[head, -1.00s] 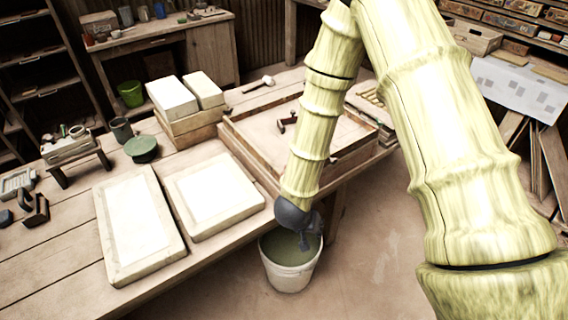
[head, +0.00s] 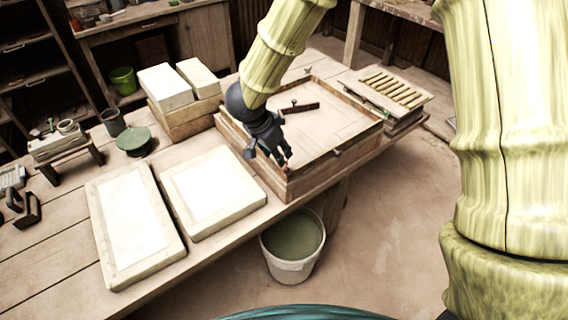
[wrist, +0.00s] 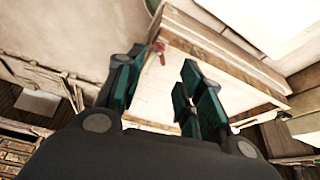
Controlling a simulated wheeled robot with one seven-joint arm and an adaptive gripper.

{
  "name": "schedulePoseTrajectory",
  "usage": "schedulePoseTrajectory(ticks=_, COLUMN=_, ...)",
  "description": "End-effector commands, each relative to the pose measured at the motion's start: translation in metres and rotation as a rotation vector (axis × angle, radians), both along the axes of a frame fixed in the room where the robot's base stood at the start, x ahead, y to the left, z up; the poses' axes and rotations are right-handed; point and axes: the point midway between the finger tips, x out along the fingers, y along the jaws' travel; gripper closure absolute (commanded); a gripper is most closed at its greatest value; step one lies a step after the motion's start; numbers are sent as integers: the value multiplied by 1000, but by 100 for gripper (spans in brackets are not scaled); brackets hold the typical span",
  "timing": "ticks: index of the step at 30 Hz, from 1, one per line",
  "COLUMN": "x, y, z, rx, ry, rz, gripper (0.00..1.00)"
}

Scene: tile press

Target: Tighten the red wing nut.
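A shallow wooden frame box (head: 262,172) with a pale flat bed stands on the workbench. In the wrist view, a small red part (wrist: 160,50), which looks like the red wing nut, sits at the edge of this box (wrist: 220,62). In the head view, a tiny reddish spot (head: 287,168) shows at the box's near rim beside my fingertips; its shape is too small to tell. My gripper (head: 268,157) is just above that near-left rim. In the wrist view my gripper (wrist: 157,72) has its fingers apart, with nothing between them.
A dark bar with a knob (head: 300,107) lies in the box. Two pale slabs (head: 133,222) (head: 212,193) lie left of it, and stacked blocks (head: 168,88) stand behind them. A bucket (head: 292,268) stands on the floor below the bench edge. A slatted rack (head: 395,88) is at right.

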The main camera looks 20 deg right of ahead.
Motion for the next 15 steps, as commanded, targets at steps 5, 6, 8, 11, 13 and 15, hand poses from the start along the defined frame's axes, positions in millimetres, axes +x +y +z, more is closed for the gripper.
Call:
schedulePoseTrajectory(ticks=5, x=5, y=-10, z=-27, rx=-3, ry=3, rz=2, gripper=62)
schedulePoseTrajectory(ticks=6, x=6, y=-13, z=-34, rx=-4, ry=4, rz=2, gripper=62)
schedulePoseTrajectory(ticks=8, x=8, y=-15, z=-43, rx=-4, ry=3, rz=3, gripper=62)
schedulePoseTrajectory(ticks=11, x=11, y=-19, z=-56, rx=-4, ry=2, rz=4, gripper=62)
schedulePoseTrajectory(ticks=13, x=13, y=-22, z=-64, rx=-3, ry=1, rz=4, gripper=62)
schedulePoseTrajectory(ticks=15, x=14, y=-24, z=-71, rx=-3, ry=1, rz=4, gripper=62)
